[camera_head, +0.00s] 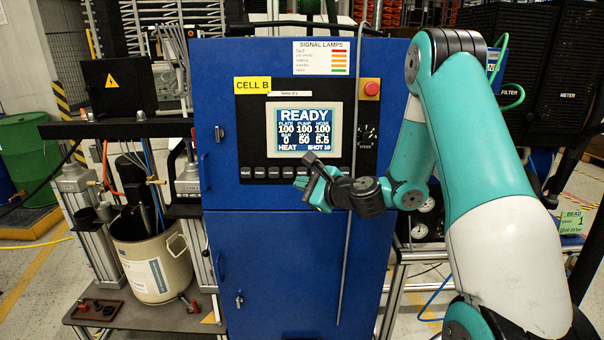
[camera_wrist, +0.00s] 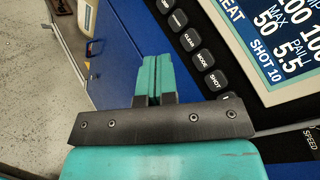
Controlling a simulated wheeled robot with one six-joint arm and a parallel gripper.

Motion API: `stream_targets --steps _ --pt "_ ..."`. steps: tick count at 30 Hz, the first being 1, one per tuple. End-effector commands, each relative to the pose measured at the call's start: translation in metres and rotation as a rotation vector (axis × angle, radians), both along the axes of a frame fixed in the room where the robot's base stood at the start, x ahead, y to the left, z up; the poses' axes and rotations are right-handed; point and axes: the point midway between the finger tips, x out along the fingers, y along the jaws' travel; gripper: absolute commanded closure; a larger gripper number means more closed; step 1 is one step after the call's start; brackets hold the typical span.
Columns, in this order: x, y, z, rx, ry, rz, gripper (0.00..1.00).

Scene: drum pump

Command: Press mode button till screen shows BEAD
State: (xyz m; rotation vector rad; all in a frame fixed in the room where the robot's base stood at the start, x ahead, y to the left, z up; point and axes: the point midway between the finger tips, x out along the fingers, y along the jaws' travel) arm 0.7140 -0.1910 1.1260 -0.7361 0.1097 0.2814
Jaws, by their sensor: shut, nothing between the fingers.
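The screen (camera_head: 308,128) on the blue cabinet reads READY, with PLATE, PUMP and HOSE at 100 and HEAT and SHOT 10 along the bottom. The screen also shows partly in the wrist view (camera_wrist: 275,45). A row of dark buttons runs below it. In the wrist view the MODE button (camera_wrist: 204,60) sits between the CLEAN button (camera_wrist: 191,39) and the SHOT button (camera_wrist: 214,80). My gripper (camera_head: 300,182) is in front of the button row, near its middle. Its teal fingers (camera_wrist: 151,75) are shut and empty, and appear beside the buttons, not over MODE. The farther buttons are partly hidden by my gripper.
A red stop knob (camera_head: 371,89) is at the panel's upper right, with a SPEED dial (camera_head: 368,133) below. A thin grey rod or hose (camera_head: 346,255) hangs down the cabinet front. A pail (camera_head: 152,262) stands left of the cabinet. A small green card (camera_head: 571,222) is at the right.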

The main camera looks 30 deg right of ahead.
Motion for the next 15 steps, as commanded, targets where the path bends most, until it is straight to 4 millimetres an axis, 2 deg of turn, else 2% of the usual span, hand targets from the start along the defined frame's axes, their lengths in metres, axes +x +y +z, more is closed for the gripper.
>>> stream_targets --steps 15 --pt "0.053 -0.035 -0.010 -0.002 0.000 0.003 1.00"
